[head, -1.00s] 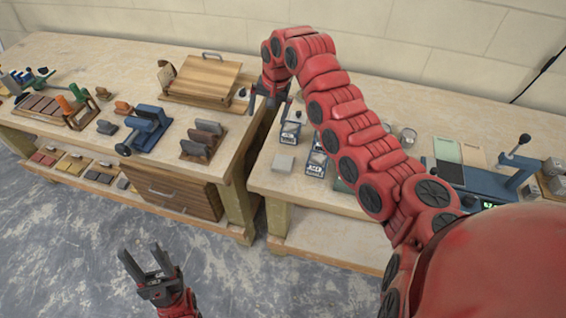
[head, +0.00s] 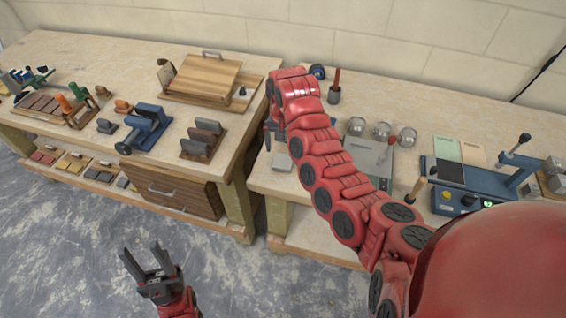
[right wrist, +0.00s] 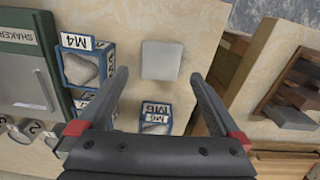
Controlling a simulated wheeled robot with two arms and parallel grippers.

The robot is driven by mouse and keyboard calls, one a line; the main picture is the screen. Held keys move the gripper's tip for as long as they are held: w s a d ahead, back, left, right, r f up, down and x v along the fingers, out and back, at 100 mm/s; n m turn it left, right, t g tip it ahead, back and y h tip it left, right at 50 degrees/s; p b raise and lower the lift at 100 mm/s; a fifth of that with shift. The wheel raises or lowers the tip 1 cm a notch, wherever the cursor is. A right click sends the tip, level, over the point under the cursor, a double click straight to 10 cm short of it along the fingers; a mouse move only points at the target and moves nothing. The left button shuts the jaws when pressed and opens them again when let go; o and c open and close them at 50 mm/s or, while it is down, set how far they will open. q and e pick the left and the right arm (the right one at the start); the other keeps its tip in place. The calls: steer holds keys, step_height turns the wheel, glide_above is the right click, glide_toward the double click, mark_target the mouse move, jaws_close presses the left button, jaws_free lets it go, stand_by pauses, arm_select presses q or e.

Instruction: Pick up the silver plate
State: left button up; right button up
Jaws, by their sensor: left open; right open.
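The silver plate (head: 282,162) is a small grey square lying flat on the right bench near its front left corner. It also shows in the right wrist view (right wrist: 161,58), apart from the labelled boxes. My right gripper (head: 268,138) is open and empty above the bench by the plate. In the right wrist view its fingertips (right wrist: 160,76) stand to either side of the plate, with wide gaps and no contact visible. My left gripper (head: 141,248) is open and empty over the floor at the lower left.
Blue boxes, one labelled M4 (right wrist: 86,66) and one M6 (right wrist: 155,119), stand close to the plate. A green-framed shaker unit (right wrist: 28,70) lies beyond them. The left bench (head: 110,58) holds blocks and tools. A blue scale (head: 455,190) stands at the right.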

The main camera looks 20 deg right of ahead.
mark_target(283, 161)
steer(key=shift+f, duration=0.4)
step_height(283, 161, down, 4)
steer(key=p, duration=0.2)
steer(key=shift+w+r+p, duration=0.1)
steer(key=shift+r+p, duration=0.05)
steer(key=shift+p, duration=0.2)
steer(key=shift+f, duration=0.6)
steer(key=shift+c, duration=0.3)
steer(key=c, duration=1.4)
